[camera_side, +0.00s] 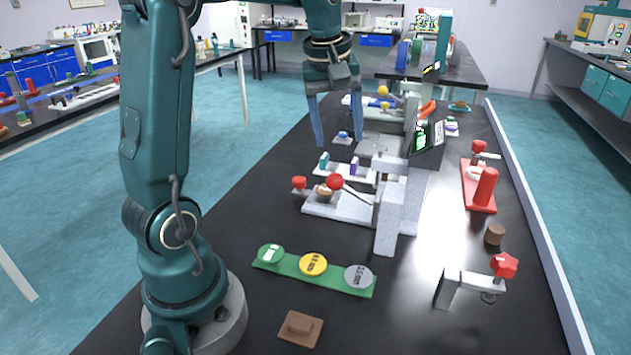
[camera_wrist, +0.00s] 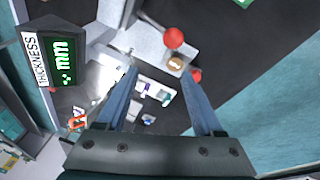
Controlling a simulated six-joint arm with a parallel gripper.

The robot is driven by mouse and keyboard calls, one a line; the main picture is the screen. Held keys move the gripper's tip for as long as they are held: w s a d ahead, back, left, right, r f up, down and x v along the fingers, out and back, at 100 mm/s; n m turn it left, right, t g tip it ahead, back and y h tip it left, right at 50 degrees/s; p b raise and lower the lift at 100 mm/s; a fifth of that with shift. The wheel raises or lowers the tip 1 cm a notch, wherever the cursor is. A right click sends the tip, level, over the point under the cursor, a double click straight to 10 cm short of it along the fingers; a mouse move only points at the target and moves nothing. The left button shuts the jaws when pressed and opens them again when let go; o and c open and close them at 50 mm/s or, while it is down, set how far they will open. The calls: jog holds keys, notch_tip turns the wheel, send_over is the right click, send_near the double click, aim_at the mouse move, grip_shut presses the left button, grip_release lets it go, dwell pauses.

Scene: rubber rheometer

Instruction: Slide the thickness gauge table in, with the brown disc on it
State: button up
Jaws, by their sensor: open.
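The thickness gauge (camera_side: 390,215) is a pale grey stand on the black bench. Its table (camera_side: 345,208) reaches out to the left of the upright, with a red knob (camera_side: 299,183) at the outer end. The brown disc (camera_side: 323,193) lies on the table near that knob, beside a lever with a red ball (camera_side: 335,181). In the wrist view the brown disc (camera_wrist: 176,63) shows between the red ball (camera_wrist: 174,37) and the red knob (camera_wrist: 196,75). My gripper (camera_side: 337,142) is open and empty, above and behind the table, apart from it.
A green strip with three coloured weights (camera_side: 313,265) lies in front of the gauge. A brown block (camera_side: 300,328) sits nearer the front edge. More instruments stand close behind the table, under my gripper. A red stand (camera_side: 480,190) is at right.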

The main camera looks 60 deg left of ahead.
jog(key=a+f+n+g, duration=0.2)
jog(key=a+f+n, duration=0.3)
jog(key=a, duration=0.4)
jog(key=h, duration=0.1)
send_over(299, 179)
notch_tip(299, 179, down, 5)
jog(key=shift+w+f, duration=0.1)
jog(key=shift+f, duration=2.5)
grip_shut()
